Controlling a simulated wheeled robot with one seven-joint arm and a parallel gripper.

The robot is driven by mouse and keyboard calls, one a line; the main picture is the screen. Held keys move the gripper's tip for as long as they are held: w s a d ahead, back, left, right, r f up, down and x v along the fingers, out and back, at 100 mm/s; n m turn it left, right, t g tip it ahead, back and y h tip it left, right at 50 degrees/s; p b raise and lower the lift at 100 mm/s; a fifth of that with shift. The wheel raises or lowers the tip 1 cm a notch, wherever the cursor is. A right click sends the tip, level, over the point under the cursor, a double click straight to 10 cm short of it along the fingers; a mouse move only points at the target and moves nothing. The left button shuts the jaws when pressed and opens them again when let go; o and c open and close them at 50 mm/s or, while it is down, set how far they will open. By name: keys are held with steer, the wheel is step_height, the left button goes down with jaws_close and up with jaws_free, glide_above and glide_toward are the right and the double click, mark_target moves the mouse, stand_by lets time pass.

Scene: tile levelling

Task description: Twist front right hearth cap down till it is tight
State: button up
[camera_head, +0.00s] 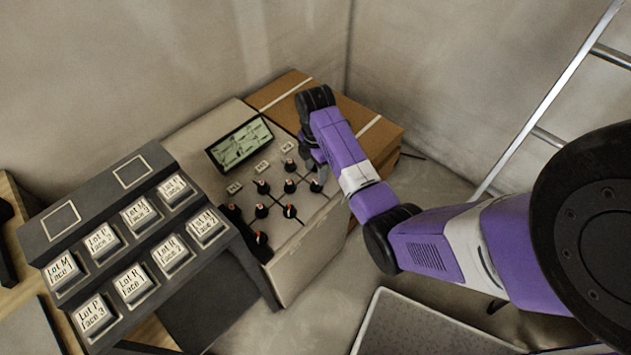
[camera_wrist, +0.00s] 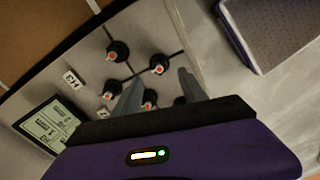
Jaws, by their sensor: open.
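A light control box (camera_head: 290,262) carries several black caps with red and white tops, set along dark joint lines. One cap (camera_head: 290,210) stands near the front of its top, another (camera_head: 316,186) near its right edge. I cannot tell for sure which is the front right hearth cap. My gripper (camera_head: 312,166) is over the right side of the box. In the wrist view its two grey fingers (camera_wrist: 160,76) are spread, with nothing visibly gripped.
A lit display (camera_head: 240,145) with a level drawing sits at the box's back left. A dark rack of labelled tile buttons (camera_head: 130,235) stands at left. A cardboard box (camera_head: 365,130) is behind, a ladder (camera_head: 550,95) at right, and a grey tray (camera_head: 430,325) in front.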

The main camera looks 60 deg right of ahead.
mark_target(316, 183)
step_height(316, 183, down, 6)
steer(key=shift+b, duration=0.35)
jaws_close()
